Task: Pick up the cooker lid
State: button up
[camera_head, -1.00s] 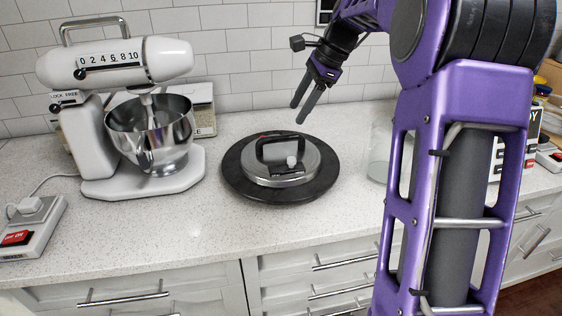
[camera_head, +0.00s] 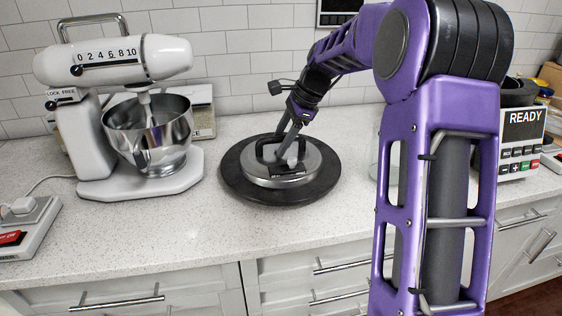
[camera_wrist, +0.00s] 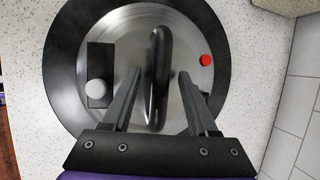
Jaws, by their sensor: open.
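The cooker lid (camera_head: 312,164) is a round silver disc with a black arched handle. It sits within a wide black round rim (camera_head: 236,183) on the counter. In the wrist view the lid (camera_wrist: 190,45) shows a white knob on a black block and a red button. My gripper (camera_head: 283,155) is at the lid's handle, pointing down. In the wrist view my open gripper (camera_wrist: 157,85) has one finger on each side of the handle (camera_wrist: 160,60), with gaps between. Whether the fingertips touch the lid is unclear.
A white stand mixer (camera_head: 130,60) with a steel bowl (camera_head: 150,140) stands to the left. A clear glass container (camera_head: 379,160) is to the right, partly behind my arm. A READY-display appliance (camera_head: 523,130) is far right.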

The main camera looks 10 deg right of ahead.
grip_shut()
dwell(1.3)
jog(key=shift+r, duration=0.25)
